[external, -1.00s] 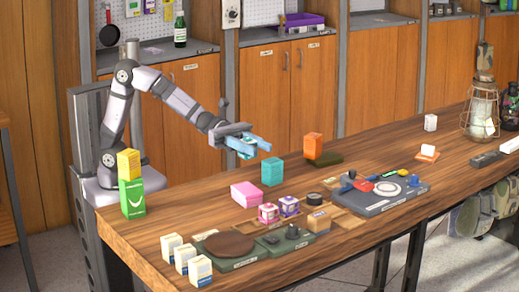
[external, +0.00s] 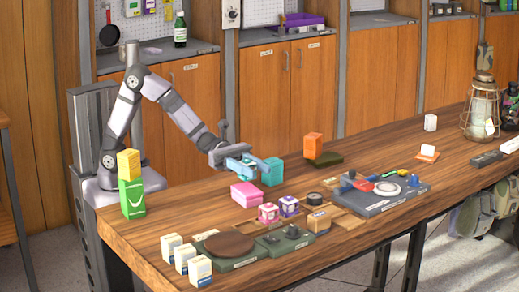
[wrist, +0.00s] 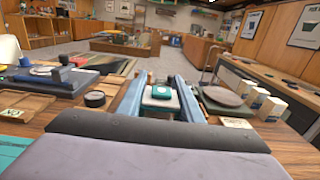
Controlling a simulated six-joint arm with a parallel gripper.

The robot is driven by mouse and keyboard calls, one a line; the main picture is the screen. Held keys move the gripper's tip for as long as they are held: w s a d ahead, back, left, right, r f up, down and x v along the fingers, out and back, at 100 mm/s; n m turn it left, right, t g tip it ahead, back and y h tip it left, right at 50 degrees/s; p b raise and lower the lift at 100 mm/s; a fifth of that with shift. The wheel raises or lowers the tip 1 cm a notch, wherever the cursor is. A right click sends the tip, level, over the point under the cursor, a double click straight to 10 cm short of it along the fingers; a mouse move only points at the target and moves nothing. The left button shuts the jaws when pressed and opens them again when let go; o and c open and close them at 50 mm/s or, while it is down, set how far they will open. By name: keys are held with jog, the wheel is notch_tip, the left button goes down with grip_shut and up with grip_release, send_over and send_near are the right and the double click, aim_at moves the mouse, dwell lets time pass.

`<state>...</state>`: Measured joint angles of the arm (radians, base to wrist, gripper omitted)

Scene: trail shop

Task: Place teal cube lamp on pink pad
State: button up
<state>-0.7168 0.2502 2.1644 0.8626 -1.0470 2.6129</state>
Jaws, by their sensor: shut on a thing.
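My gripper (external: 250,164) is low over the table, with its two blue fingers shut on a small teal and pale cube lamp (wrist: 160,97). In the wrist view the lamp sits between the fingers, its teal top showing. The pink pad (external: 247,194), a thick pink block, lies on the table just below my gripper in the external view. A gap shows between gripper and pad. The lamp's underside is hidden, so I cannot tell its exact height over the pad.
A larger teal block (external: 272,173) stands close to the right of my fingers. An orange block (external: 312,146) stands farther back. Green and yellow boxes (external: 131,196) are stacked at left.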

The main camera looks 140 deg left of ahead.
jog(key=shift+f, duration=1.55)
jog(key=shift+f+b, duration=0.2)
jog(key=shift+b, duration=0.2)
jog(key=o, duration=1.1)
jog(key=shift+c, duration=0.2)
jog(key=shift+r, duration=0.15)
jog(key=shift+r+p, duration=0.15)
jog(key=shift+p, duration=0.3)
jog(key=s+b, duration=0.2)
jog(key=s, duration=1)
